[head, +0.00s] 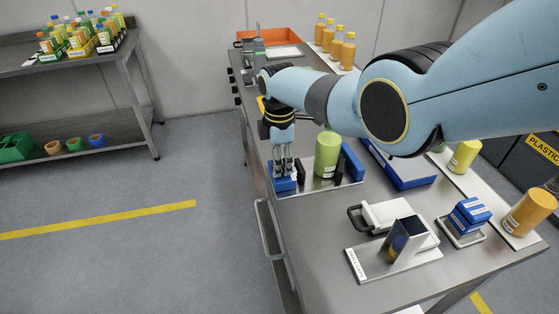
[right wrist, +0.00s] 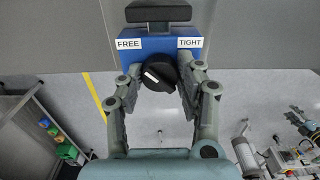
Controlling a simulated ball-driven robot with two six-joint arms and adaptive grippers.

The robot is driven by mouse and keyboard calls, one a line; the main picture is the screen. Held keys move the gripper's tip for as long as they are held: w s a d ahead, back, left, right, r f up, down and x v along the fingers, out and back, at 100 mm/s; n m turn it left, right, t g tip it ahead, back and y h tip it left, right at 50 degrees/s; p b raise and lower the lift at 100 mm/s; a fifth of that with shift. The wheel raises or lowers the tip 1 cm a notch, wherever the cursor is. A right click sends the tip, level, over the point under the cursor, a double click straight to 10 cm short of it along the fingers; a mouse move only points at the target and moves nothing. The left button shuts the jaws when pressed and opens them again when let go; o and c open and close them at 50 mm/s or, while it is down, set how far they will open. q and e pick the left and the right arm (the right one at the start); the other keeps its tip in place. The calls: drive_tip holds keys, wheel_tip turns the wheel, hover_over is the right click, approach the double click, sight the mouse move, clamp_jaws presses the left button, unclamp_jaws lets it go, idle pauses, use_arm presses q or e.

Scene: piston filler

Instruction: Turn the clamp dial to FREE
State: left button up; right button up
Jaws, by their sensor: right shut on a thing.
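The clamp dial (right wrist: 160,73) is a round black knob with a white pointer mark, on the front of a blue block (right wrist: 150,45). White labels read FREE (right wrist: 129,43) on the left and TIGHT (right wrist: 190,43) on the right in the right wrist view. The white mark lies on the dial's left part. My right gripper (right wrist: 160,80) has its fingers on both sides of the dial and is shut on it. In the head view my right gripper (head: 283,170) points down at the blue block (head: 284,184), and the dial is hidden. My left gripper is not in view.
A green cylinder (head: 327,155) stands right beside the clamp block, with a blue piece (head: 352,162) at its right.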

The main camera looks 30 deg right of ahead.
drive_tip(key=o, duration=1.1)
drive_tip(key=shift+a, duration=0.1)
drive_tip(key=shift+o, duration=0.2)
drive_tip(key=shift+r, duration=0.1)
wheel_tip(320, 180, up, 12)
